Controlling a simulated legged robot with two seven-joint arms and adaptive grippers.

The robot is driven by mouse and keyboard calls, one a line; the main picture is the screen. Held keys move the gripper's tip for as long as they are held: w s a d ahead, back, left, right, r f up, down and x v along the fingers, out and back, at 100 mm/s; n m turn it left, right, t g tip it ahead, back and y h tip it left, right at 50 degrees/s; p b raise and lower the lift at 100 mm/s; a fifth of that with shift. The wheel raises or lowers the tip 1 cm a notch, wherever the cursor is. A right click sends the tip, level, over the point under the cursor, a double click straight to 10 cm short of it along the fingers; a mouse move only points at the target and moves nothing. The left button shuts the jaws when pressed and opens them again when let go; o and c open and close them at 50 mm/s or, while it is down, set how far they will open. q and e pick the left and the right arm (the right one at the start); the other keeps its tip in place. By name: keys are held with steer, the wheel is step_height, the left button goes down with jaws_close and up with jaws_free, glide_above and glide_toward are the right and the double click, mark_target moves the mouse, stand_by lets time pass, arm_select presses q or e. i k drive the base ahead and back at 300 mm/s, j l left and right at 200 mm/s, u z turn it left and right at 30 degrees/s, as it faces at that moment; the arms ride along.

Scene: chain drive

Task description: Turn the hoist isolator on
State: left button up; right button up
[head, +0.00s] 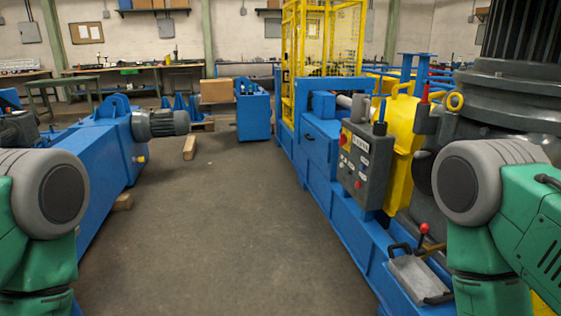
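A grey control box (364,165) is mounted on the right-hand blue machine. It has a red control on a yellow patch at its upper left, and several pale labels and small controls. I cannot read the labels or tell whether this box is the hoist isolator, nor which way any switch is set. A red-knobbed lever (424,229) stands by a grey metal plate at the lower right. Neither of my grippers is in view; only green and grey parts of my arms show at the left and right edges.
The blue machine bed (335,208) runs along the right, with a yellow mesh cage (325,40) behind. Another blue machine (98,150) with a grey motor (160,124) stands at left. A wooden block (190,147) lies on the floor. The middle aisle is clear.

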mark_target(342, 139)
steer(key=i+j+z, duration=0.2)
steer(key=i+z, duration=0.2)
steer(key=i+j+z, duration=0.35)
steer(key=i, duration=0.25)
steer(key=i+j+z, duration=0.15)
steer(key=z, duration=0.3)
steer(key=i+j+z, duration=0.1)
steer(key=j+z, duration=0.15)
steer(key=z, duration=0.2)
steer(key=j+z, duration=0.25)
steer(key=z, duration=0.2)
steer(key=i, duration=0.05)
